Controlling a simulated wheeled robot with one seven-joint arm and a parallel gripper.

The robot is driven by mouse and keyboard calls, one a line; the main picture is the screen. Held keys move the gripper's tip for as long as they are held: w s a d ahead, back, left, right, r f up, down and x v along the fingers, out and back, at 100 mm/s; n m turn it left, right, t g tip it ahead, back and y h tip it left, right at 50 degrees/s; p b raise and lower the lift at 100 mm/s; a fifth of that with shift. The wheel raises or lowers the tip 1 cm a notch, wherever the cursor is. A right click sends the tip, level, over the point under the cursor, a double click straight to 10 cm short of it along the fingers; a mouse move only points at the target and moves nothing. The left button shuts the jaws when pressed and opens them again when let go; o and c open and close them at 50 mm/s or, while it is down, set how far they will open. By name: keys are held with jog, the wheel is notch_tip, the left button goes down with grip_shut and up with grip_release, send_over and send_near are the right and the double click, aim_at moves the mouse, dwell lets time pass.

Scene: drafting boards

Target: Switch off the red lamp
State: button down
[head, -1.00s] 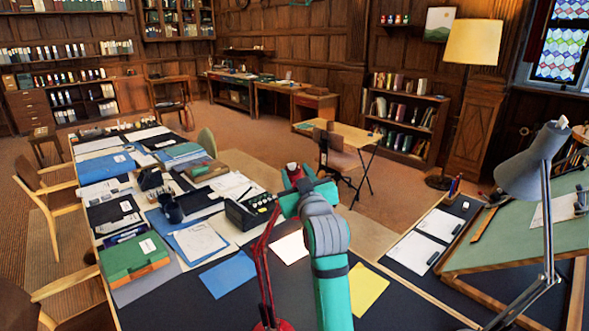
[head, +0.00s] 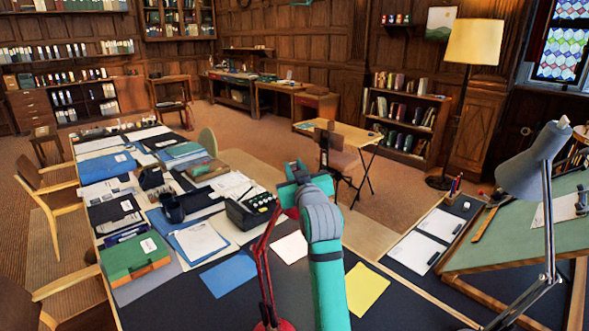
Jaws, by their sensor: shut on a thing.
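The red lamp (head: 263,268) stands on the dark desk, its base at the bottom edge of the head view and its thin red arm rising to the right. Its head is mostly hidden behind my gripper; only a little red shows at the left side. My gripper (head: 297,172), at the end of my teal and grey arm, is at the lamp's head and shut on it. The fingertips are hard to make out, and the lamp's switch cannot be seen. Whether the lamp is lit cannot be told.
A black desk device (head: 250,211), a clipboard (head: 200,240) and a green box (head: 135,258) lie left of the lamp. Blue (head: 229,274) and yellow (head: 366,288) sheets lie flat nearby. A grey lamp (head: 535,170) stands at the right, before a green drafting board (head: 500,240).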

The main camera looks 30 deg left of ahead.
jog(key=shift+r, duration=0.1)
jog(key=shift+w+d+r+n+g+y, duration=0.1)
jog(key=shift+w+d+n+g+y, duration=0.05)
jog(key=shift+n+g+y, duration=0.45)
jog(key=shift+w+d+n+g+y, duration=0.15)
jog(key=shift+n+g+y, duration=0.25)
jog(key=shift+n+g, duration=0.4)
jog(key=n+g, duration=0.1)
jog(key=n+g+y, duration=0.1)
jog(key=n+g, duration=0.1)
jog(key=shift+w+r, duration=0.1)
jog(key=shift+w, duration=0.1)
jog(key=n+g, duration=0.3)
jog(key=g, duration=0.1)
jog(key=shift+w+d+r+n, duration=0.1)
jog(key=shift+w+r+n, duration=0.1)
jog(key=shift+w+n, duration=0.15)
jog(key=shift+w+n+g+h, duration=0.2)
jog(key=shift+n+g+h, duration=0.1)
jog(key=shift+n+g, duration=1.65)
jog(key=shift+g, duration=0.45)
jog(key=c, duration=1.6)
grip_release()
jog(key=v, duration=1)
jog(key=shift+d+r, duration=0.2)
jog(key=shift+r, duration=0.1)
